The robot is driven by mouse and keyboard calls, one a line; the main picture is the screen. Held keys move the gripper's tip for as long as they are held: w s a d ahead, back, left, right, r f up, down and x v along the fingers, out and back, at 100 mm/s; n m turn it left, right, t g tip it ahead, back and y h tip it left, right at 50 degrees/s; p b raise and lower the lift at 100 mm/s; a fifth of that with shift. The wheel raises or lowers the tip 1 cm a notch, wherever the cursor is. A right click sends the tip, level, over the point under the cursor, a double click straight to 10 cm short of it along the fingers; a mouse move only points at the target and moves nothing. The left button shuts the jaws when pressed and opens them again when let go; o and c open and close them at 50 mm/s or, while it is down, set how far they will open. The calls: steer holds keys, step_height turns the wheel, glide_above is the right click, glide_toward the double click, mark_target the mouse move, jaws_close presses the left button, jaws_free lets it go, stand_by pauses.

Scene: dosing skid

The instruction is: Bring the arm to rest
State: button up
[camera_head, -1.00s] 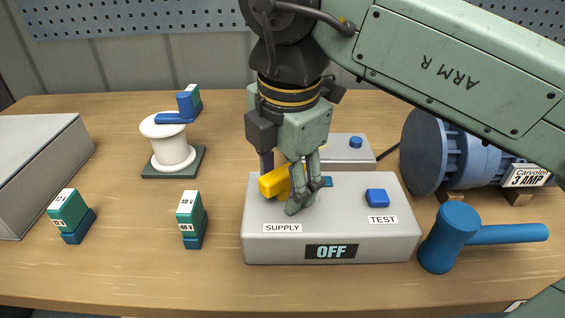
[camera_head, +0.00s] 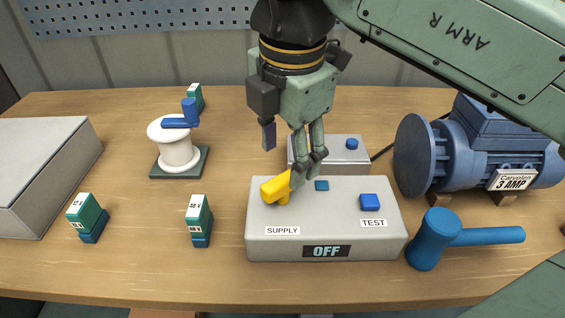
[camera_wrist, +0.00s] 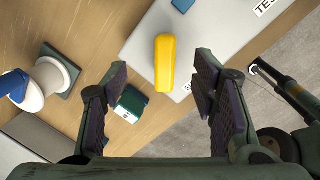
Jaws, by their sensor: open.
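My gripper (camera_head: 287,160) hangs over the supply box (camera_head: 325,241) in the head view, fingers pointing down. Its jaws are open and hold nothing. The yellow supply handle (camera_head: 275,188) stands on the box just below the fingertips. One finger partly overlaps it in the head view. In the wrist view the yellow handle (camera_wrist: 165,64) lies between the two spread fingers, apart from both. The display (camera_head: 327,251) on the box front reads OFF.
A blue mallet (camera_head: 437,238) lies right of the box, before a blue motor (camera_head: 470,150). A smaller grey box (camera_head: 345,157) stands behind. Several green-and-blue blocks (camera_head: 200,220), a white post with blue handle (camera_head: 176,148) and a grey case (camera_head: 45,160) stand left.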

mark_target(283, 179)
steer(key=shift+h, duration=0.7)
step_height(283, 179, down, 6)
steer(key=b, duration=0.6)
steer(key=shift+s+a+f, duration=0.1)
steer(key=shift+a+f, duration=0.05)
steer(key=shift+f, duration=0.15)
steer(key=shift+s+n, duration=0.1)
steer(key=shift+n, duration=0.3)
steer(key=shift+r+n, duration=0.25)
steer(key=shift+n, duration=0.65)
steer(key=shift+y, duration=0.3)
